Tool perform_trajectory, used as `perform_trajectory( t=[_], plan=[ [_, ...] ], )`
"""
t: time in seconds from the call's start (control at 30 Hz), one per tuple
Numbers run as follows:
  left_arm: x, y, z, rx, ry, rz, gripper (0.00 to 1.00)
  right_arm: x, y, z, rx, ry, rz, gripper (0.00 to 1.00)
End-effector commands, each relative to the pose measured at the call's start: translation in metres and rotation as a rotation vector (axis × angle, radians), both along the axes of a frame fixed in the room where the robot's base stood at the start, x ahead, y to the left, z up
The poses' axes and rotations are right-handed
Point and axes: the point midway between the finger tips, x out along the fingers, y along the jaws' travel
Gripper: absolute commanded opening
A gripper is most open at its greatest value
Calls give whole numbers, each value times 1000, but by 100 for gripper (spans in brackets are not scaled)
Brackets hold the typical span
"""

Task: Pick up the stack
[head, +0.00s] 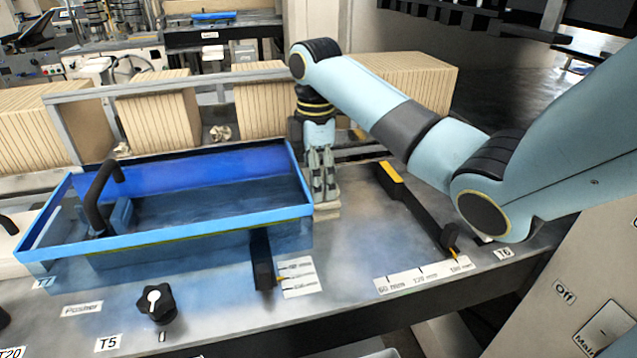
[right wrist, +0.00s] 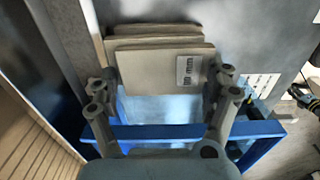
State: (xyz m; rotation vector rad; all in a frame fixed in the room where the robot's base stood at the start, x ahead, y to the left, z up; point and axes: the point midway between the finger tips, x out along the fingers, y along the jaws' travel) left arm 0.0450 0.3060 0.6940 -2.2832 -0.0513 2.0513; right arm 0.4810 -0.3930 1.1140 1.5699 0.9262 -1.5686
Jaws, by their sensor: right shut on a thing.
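The stack is a few flat beige kraft pieces with a white printed label, seen between the fingers in the right wrist view (right wrist: 150,68). In the head view only a small beige edge of the stack (head: 327,212) shows under the fingertips. My right gripper (head: 323,198) points down just right of the blue-rimmed tray. In the right wrist view my right gripper (right wrist: 163,80) has one finger on each side of the stack and is shut on it. The stack looks low, at the metal table top; whether it touches is unclear.
The blue-rimmed, see-through tray (head: 200,234) with a black handle stands close left of my right gripper. Several upright blocks of kraft sheets (head: 160,112) line the rail behind. A black bar with a yellow end (head: 391,172) lies right. The table (head: 350,250) is clear in front.

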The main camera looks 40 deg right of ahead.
Motion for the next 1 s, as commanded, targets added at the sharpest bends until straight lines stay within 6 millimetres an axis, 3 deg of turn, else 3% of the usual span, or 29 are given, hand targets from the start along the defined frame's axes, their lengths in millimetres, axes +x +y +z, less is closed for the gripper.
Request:
perform_trajectory(
  t=[0.17, 0.37, 0.7, 1.0],
  plan=[
    [4, 1, -4, 1, -6, 0, 0, 0, 0, 8, 0, 0, 0, 51],
    [-1, 1, -15, 1, 1, 0, 0, 1, -1, 39, -2, -4, 1, 51],
    [-6, 2, -16, 2, 9, 0, 0, -48, -66, 86, -9, 2, -1, 51],
    [-6, 1, -25, 1, 9, 0, 0, -68, -91, 106, -2, 2, 17, 51]
  ],
)
